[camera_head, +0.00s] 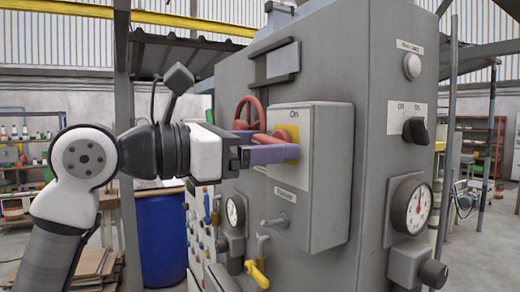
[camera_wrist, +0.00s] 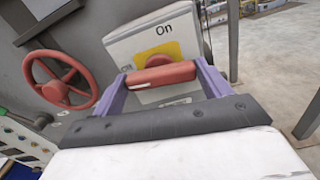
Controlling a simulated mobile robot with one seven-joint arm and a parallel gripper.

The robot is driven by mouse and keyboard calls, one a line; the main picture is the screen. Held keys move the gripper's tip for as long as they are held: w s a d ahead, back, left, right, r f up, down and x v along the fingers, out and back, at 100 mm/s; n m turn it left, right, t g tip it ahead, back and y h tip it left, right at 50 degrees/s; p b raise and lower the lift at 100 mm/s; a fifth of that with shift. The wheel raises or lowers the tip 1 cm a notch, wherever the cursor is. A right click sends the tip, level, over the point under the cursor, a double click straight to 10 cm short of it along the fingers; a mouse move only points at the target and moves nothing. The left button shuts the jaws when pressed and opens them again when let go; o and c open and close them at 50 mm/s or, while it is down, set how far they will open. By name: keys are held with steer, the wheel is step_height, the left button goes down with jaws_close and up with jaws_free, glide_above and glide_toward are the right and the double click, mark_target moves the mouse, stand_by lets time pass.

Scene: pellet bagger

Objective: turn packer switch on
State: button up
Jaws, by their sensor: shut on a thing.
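The packer switch is a red rotary handle (camera_wrist: 160,75) on a yellow plate (camera_wrist: 172,50), on the front of a grey box (camera_head: 325,180). "On" is printed above the plate, and a smaller label is at its left. The handle (camera_head: 287,133) lies about level in the wrist view, its white mark toward the left end. My gripper (camera_wrist: 163,83) has its purple fingers at both ends of the handle and is shut on it. In the head view my gripper (camera_head: 270,152) reaches in from the left and partly hides the handle and plate.
A red handwheel (camera_wrist: 62,80) is left of the box. A black rotary knob (camera_head: 416,131) and a gauge (camera_head: 411,207) are on the cabinet's right face. A yellow-handled valve (camera_head: 257,272) is below. A blue barrel (camera_head: 161,240) stands behind my arm.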

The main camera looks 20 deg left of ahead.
steer(key=shift+f+m+b, duration=0.1)
steer(key=shift+m+b, duration=1.95)
steer(key=shift+m, duration=6.15)
steer(key=o, duration=1)
steer(key=shift+s, duration=0.15)
steer(key=b+v, duration=0.3)
steer(key=v, duration=1)
steer(key=shift+s+a, duration=0.2)
steer(key=shift+s, duration=0.05)
